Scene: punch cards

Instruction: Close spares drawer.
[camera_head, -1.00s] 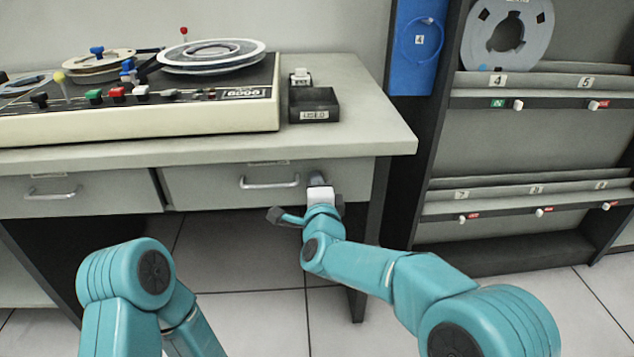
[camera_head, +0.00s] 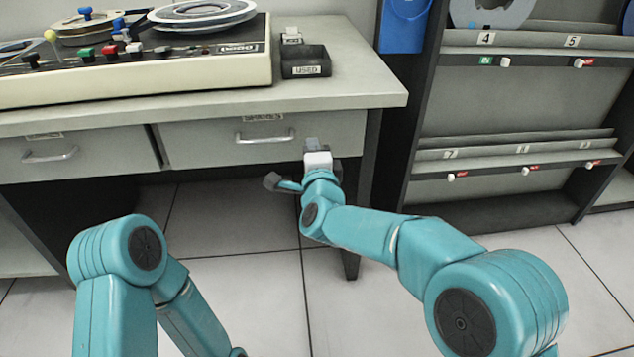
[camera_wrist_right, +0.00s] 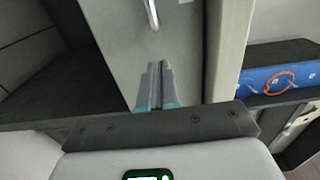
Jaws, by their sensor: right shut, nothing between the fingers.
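The spares drawer (camera_head: 215,146) is the right-hand drawer under the desk, with a silver bar handle (camera_head: 265,138) and a small label above it. Its front looks about level with the desk frame; I cannot tell whether a small gap is left. My right gripper (camera_head: 311,143) is shut and empty at the right part of the drawer front, right of the handle. In the right wrist view the closed fingertips (camera_wrist_right: 156,75) point at the drawer front (camera_wrist_right: 180,60); whether they touch cannot be told. My left arm shows at lower left, its gripper out of view.
A second drawer (camera_head: 75,157) is on the left. On the desk stand a tape machine (camera_head: 140,70), a black tray marked USED (camera_head: 305,62) and a small white item (camera_head: 291,37). A dark rack (camera_head: 520,100) stands right. The floor in front is clear.

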